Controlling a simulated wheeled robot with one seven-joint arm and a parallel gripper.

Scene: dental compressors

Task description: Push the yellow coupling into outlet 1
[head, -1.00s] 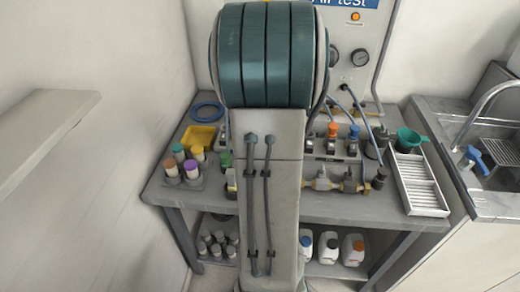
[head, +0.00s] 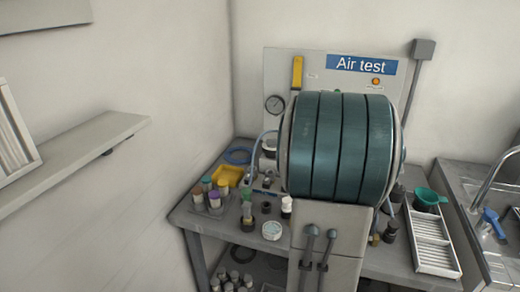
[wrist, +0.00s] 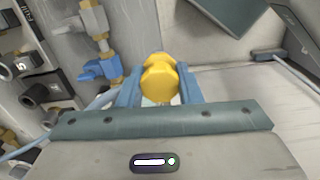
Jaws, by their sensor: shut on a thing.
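The yellow coupling (wrist: 160,78) is between the two blue fingers of my gripper (wrist: 160,92) in the wrist view. My gripper is shut on it. Dark round outlet-like fittings (wrist: 34,94) stand at the left of the wrist view, apart from the coupling. A small number plate (wrist: 22,66) is beside them, but I cannot tell which is outlet 1. In the head view my arm hides my gripper and the coupling.
The Air test panel (head: 275,65) stands behind the bench, with a gauge (head: 275,103). A blue-handled brass valve (wrist: 100,69) is left of my gripper. Bottles (head: 214,200), a yellow tray (head: 229,175) and a white rack (head: 436,245) occupy the bench. A wall shelf (head: 85,150) is at left.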

